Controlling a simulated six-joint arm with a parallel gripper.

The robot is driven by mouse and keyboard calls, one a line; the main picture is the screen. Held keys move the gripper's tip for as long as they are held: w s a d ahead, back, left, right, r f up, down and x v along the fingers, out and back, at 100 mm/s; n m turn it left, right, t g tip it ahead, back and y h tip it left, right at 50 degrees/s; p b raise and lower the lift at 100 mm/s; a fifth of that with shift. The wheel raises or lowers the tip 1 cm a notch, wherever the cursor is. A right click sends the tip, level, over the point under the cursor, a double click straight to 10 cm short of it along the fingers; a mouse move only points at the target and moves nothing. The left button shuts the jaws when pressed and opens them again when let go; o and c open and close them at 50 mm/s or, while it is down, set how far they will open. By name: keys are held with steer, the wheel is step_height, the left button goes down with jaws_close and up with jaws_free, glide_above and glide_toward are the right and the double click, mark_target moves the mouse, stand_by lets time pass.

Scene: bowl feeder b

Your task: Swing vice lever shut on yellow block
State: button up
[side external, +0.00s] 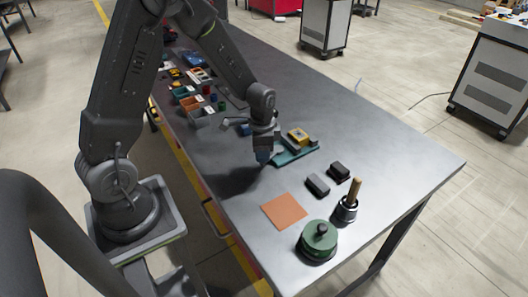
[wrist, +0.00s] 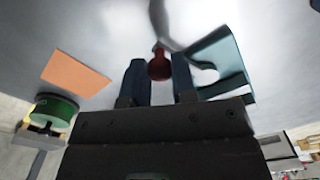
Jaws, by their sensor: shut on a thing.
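The vice has a teal base (side external: 292,156) and stands on the grey table just right of my gripper (side external: 263,160) in the side view. The yellow block (side external: 298,135) sits on top of the vice, between grey parts. In the wrist view my gripper (wrist: 160,78) is shut on a red knob (wrist: 160,66), which appears to be the lever's handle. The knob sits between the two blue fingers. The teal vice part (wrist: 236,62) lies close to the right finger. The yellow block is out of sight in the wrist view, and my fingers hide the knob in the side view.
An orange square (side external: 284,210), a green round object (side external: 319,241), a black cup with a wooden handle (side external: 346,209) and two dark blocks (side external: 318,185) (side external: 339,172) lie nearer the front. Small bins (side external: 191,103) stand farther back. The table's right side is clear.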

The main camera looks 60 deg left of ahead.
steer(key=shift+a, duration=0.1)
stand_by(0.3)
steer(key=o, duration=0.9)
step_height(320, 180, up, 14)
steer(key=shift+f, duration=0.1)
